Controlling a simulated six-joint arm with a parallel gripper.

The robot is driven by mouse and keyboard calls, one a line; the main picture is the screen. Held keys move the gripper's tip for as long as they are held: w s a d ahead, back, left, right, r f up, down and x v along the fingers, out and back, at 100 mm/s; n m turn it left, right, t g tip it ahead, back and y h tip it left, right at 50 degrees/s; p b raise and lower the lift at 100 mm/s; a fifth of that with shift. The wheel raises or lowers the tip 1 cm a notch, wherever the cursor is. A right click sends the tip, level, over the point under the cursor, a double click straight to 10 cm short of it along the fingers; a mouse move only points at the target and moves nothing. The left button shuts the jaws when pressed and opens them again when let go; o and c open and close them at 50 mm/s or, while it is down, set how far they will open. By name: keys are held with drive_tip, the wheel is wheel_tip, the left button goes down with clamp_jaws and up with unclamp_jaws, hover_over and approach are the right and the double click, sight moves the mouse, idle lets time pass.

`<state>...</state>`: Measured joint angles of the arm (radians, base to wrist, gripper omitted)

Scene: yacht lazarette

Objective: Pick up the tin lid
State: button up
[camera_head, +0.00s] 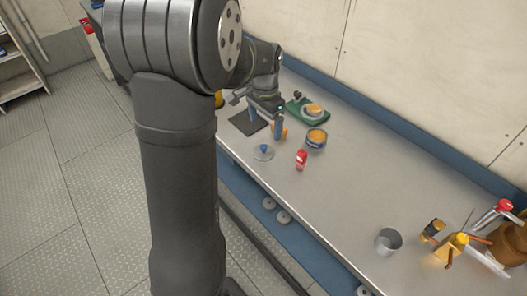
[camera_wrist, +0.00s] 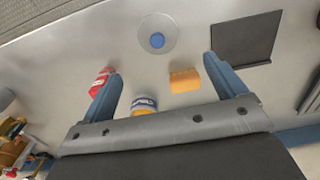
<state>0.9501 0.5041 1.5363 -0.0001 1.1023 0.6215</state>
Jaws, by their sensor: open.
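The tin lid, a flat grey disc with a blue knob (camera_head: 263,153), lies on the metal bench near its front edge. It also shows in the wrist view (camera_wrist: 158,33), lying flat beyond my fingertips. My gripper (camera_head: 267,122) is above the bench, behind the lid in the head view. In the wrist view my gripper (camera_wrist: 162,67) has its two blue fingers wide apart with nothing held between them. An open tin with a blue label (camera_head: 316,140) and orange-yellow contents stands right of the lid; its label shows low between the fingers in the wrist view (camera_wrist: 144,103).
A red item (camera_head: 301,159) stands right of the lid. A yellow-orange block (camera_wrist: 185,80) and a dark square mat (camera_wrist: 246,40) lie near my gripper. A green tray (camera_head: 311,117) is behind. A grey cup (camera_head: 388,241) stands far right; the bench between is clear.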

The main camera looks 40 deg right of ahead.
hover_over(263, 146)
drive_tip(key=f, duration=0.4)
drive_tip(key=shift+d+f, duration=0.25)
drive_tip(key=shift+d, duration=0.15)
drive_tip(key=shift+s+a+f, duration=0.1)
drive_tip(key=shift+a+f, duration=0.1)
drive_tip(key=shift+f, duration=1.1)
drive_tip(key=shift+a+f, duration=0.2)
drive_tip(key=shift+f, duration=1.1)
drive_tip(key=c, duration=1.1)
